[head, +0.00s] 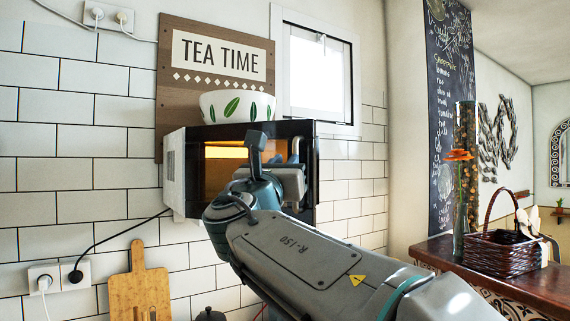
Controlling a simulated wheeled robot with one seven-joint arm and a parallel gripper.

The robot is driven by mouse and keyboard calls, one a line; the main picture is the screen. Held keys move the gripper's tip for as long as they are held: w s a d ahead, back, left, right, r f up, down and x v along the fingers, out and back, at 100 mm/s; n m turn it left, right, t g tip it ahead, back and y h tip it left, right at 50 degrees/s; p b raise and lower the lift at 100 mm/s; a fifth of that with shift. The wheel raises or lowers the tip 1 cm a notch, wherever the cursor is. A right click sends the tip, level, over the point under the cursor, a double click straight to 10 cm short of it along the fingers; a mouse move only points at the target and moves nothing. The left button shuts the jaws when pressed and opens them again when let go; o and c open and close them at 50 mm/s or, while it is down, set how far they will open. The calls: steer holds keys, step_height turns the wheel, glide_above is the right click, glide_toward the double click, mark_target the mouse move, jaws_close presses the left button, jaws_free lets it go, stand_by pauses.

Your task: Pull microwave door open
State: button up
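The microwave (222,152) is mounted against the tiled wall in the head view, with a white vented left side and a dark glossy front. An orange-yellow glow shows through its front. My gripper (277,156) is in front of the right half of the microwave front. My gripper and arm hide the lower right of the front. I cannot make out the door handle, whether my gripper touches it, or whether the door is ajar.
A white bowl with green leaves (236,107) stands on top of the microwave. A wooden cutting board (139,290) is below left. A wooden counter (470,268) at right holds a wicker basket (500,252) and a tall vase with an orange flower (463,185).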

steer(key=b+v, duration=0.4)
steer(key=v, duration=0.9)
steer(key=shift+s, duration=0.1)
